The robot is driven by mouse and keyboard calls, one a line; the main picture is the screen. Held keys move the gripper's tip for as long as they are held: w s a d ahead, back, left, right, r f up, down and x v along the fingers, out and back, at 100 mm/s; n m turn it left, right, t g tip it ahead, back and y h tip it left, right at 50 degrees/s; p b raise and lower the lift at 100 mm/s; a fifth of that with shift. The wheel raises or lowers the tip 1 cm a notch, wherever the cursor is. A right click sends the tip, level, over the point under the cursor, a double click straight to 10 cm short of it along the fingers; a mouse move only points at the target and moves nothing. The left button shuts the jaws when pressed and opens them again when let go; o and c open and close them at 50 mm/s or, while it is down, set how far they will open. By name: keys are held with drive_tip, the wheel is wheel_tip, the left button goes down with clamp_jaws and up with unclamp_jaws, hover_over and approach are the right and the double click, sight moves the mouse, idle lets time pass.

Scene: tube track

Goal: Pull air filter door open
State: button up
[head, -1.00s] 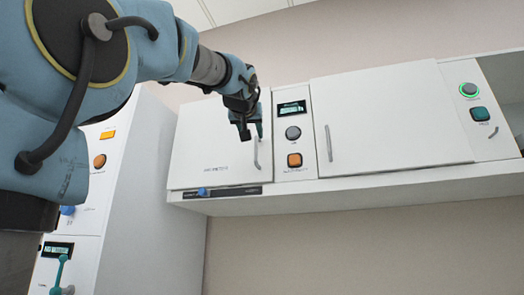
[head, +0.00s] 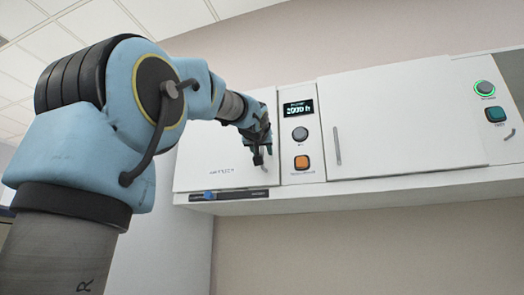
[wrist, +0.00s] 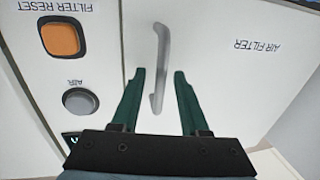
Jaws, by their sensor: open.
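The white air filter door (head: 215,157) is at the left of the wall cabinet in the head view and looks shut. In the wrist view the door (wrist: 230,75) carries upside-down "AIR FILTER" lettering. Its grey bar handle (wrist: 160,68) runs between my two green fingers there. My gripper (wrist: 157,75) is open, with one finger on each side of the handle and a gap on both sides; contact is not visible. In the head view my gripper (head: 262,160) is at the door's right edge and hides most of the handle.
A panel with an orange button (head: 302,163), a grey knob (head: 300,134) and a display (head: 298,109) is just right of the door. Further right is another white door (head: 400,125) with its own handle. The space below the cabinet is clear.

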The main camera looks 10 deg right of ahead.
clamp_jaws()
idle(1.3)
